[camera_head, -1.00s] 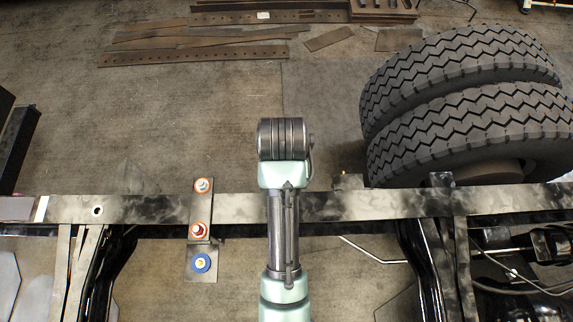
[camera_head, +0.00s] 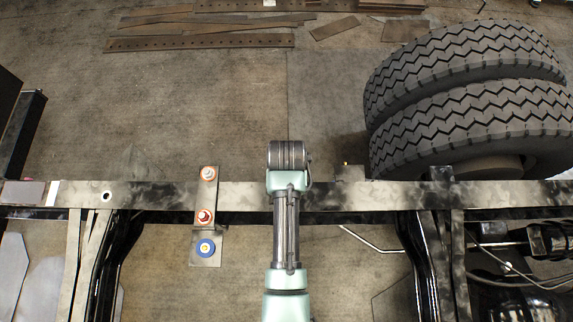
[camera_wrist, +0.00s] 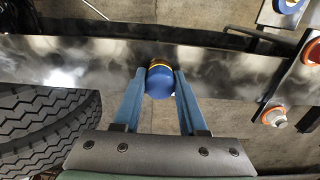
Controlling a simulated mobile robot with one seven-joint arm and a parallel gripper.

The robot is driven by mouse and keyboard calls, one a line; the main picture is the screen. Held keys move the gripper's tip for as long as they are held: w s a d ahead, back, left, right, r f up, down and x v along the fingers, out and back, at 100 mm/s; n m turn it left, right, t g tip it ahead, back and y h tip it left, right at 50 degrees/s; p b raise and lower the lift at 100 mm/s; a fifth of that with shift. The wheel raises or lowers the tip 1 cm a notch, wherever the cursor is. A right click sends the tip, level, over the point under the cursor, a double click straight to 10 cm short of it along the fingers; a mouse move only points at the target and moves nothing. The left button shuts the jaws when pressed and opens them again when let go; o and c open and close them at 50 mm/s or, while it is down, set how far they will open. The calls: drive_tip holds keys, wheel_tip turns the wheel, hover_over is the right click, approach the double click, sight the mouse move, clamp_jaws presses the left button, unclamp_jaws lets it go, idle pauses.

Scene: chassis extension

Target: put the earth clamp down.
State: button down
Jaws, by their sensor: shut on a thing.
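My gripper (camera_wrist: 159,76) shows in the wrist view, with its two blue fingers shut on a blue, round-ended thing with a yellow band, which I take to be the earth clamp (camera_wrist: 159,84). The clamp appears in front of the dark, mottled chassis rail (camera_wrist: 85,60). I cannot tell whether it touches the rail. In the head view my arm reaches across the same rail (camera_head: 400,195), and its wrist hides the fingers and the clamp.
A bracket plate (camera_head: 207,232) with two orange-ringed bolts and a blue round piece is fixed on the rail, left of my arm. Steel strips (camera_head: 200,43) lie on the floor beyond. The floor between is clear.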

drive_tip(key=shift+c, duration=2.3)
unclamp_jaws()
drive_tip(key=shift+f, duration=0.1)
wheel_tip(320, 180, up, 12)
drive_tip(key=shift+r, duration=0.2)
